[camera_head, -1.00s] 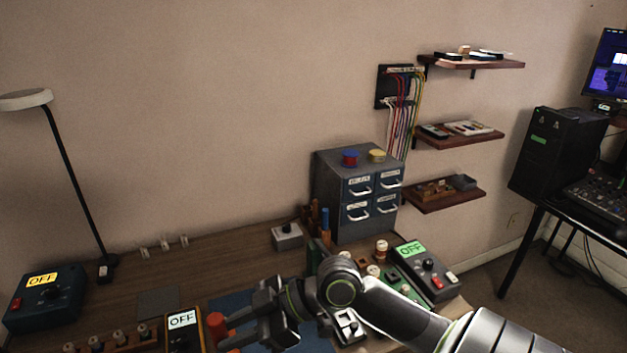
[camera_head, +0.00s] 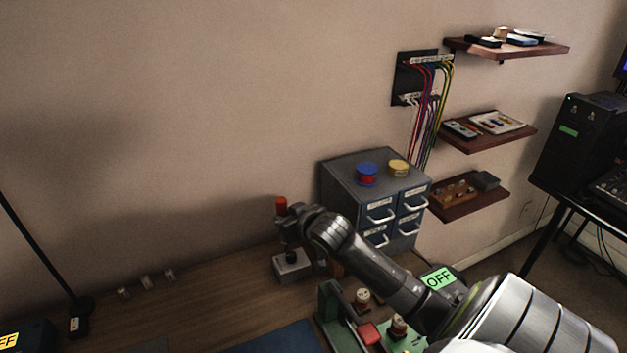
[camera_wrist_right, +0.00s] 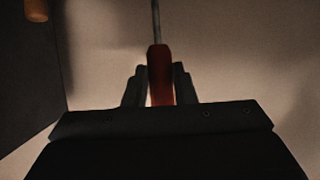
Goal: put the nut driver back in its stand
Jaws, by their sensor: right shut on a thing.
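My right gripper (camera_head: 284,222) is shut on the nut driver, held above the back of the bench, left of the drawer cabinet. The nut driver's red-orange handle (camera_head: 281,207) shows above the fingers in the head view. In the right wrist view the handle (camera_wrist_right: 159,75) is between the two fingers (camera_wrist_right: 159,88), and the thin metal shaft (camera_wrist_right: 156,20) runs up out of the frame. The tool stand beside the cabinet is mostly hidden behind my right arm; a brown bit (camera_head: 336,269) shows. My left gripper is not in view.
A grey box with a dark knob (camera_head: 292,268) stands just below the gripper. The drawer cabinet (camera_head: 345,185), with a blue-red spool (camera_head: 367,174) and a yellow one (camera_head: 398,168) on top, is close on the right.

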